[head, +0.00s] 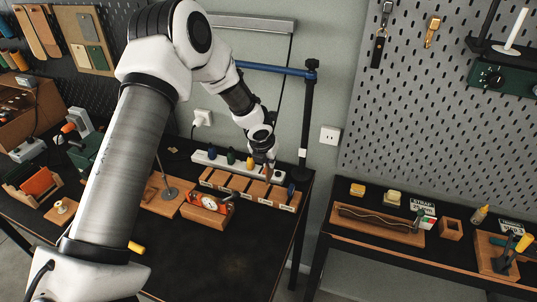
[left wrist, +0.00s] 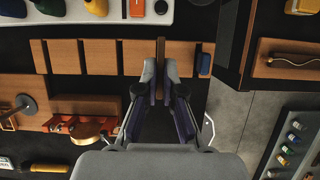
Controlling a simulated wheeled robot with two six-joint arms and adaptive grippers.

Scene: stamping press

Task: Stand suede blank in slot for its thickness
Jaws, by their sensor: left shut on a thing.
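The wooden slot rack (head: 232,185) stands near the table's right back part, with several slots and white labels along its front. It also spans the left wrist view (left wrist: 60,58). My left gripper (head: 269,168) is over the rack's right half, pointing down. In the left wrist view my left gripper (left wrist: 160,75) is shut on a thin brown blank (left wrist: 161,50), held edge-on between the fingertips. The blank overlaps the rack there; whether its lower edge is inside a slot I cannot tell. My right gripper is not in view.
A blue piece (head: 291,189) stands at the rack's right end. A red dial gauge (head: 195,197) on a wooden block is in front of the rack. A white strip with coloured bottles (head: 217,160) lies behind. The front of the black table (head: 215,265) is clear.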

